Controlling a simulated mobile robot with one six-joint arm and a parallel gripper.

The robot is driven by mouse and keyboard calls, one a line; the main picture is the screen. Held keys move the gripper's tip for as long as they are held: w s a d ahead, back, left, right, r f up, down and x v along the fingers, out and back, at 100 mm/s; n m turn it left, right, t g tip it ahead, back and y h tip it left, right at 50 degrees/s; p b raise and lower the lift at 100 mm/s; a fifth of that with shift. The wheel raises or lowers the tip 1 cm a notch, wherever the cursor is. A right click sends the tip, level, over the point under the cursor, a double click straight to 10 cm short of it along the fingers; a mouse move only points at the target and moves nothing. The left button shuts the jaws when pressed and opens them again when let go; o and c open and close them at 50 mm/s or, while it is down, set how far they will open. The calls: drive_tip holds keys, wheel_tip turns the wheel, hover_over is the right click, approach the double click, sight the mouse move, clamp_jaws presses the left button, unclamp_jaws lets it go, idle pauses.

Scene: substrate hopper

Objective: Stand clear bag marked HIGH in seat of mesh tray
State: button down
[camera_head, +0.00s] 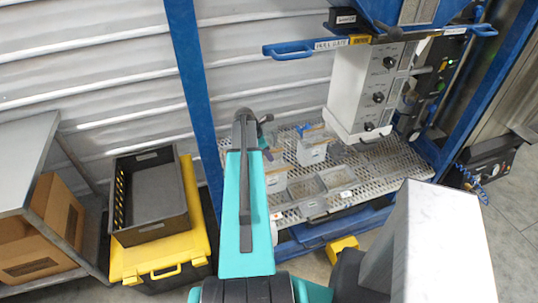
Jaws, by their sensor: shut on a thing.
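The mesh tray (378,165) is a pale perforated shelf low inside the blue frame. My gripper (268,150) is at the far end of my teal arm, over the tray's left part, and is partly hidden by the arm. It appears shut on the top of a clear bag (276,178) with an orange-brown edge. Another clear bag (312,152) with a similar top and a small label stands to its right. The labels are too small to read, so I cannot tell which is marked HIGH. Whether the held bag touches the tray is unclear.
Open clear bins (307,190) sit at the tray's front. A grey control box (368,92) hangs above the tray's right half. A blue upright (193,90) stands left of my arm. A grey crate (150,228) rests on a yellow case, further left. The tray's right part looks bare.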

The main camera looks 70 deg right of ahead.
wheel_tip(320, 180, down, 9)
drive_tip(key=b, duration=0.4)
drive_tip(key=shift+f+b, duration=0.2)
drive_tip(key=shift+b, duration=0.2)
idle(0.5)
drive_tip(key=shift+s+f, duration=0.1)
drive_tip(key=shift+f, duration=0.5)
idle(1.5)
drive_tip(key=c, duration=1.9)
unclamp_jaws()
drive_tip(key=shift+o, duration=0.2)
drive_tip(key=shift+a+r, duration=0.1)
drive_tip(key=shift+b+v, duration=1.75)
drive_tip(key=shift+v, duration=5.05)
drive_tip(key=shift+s, duration=0.1)
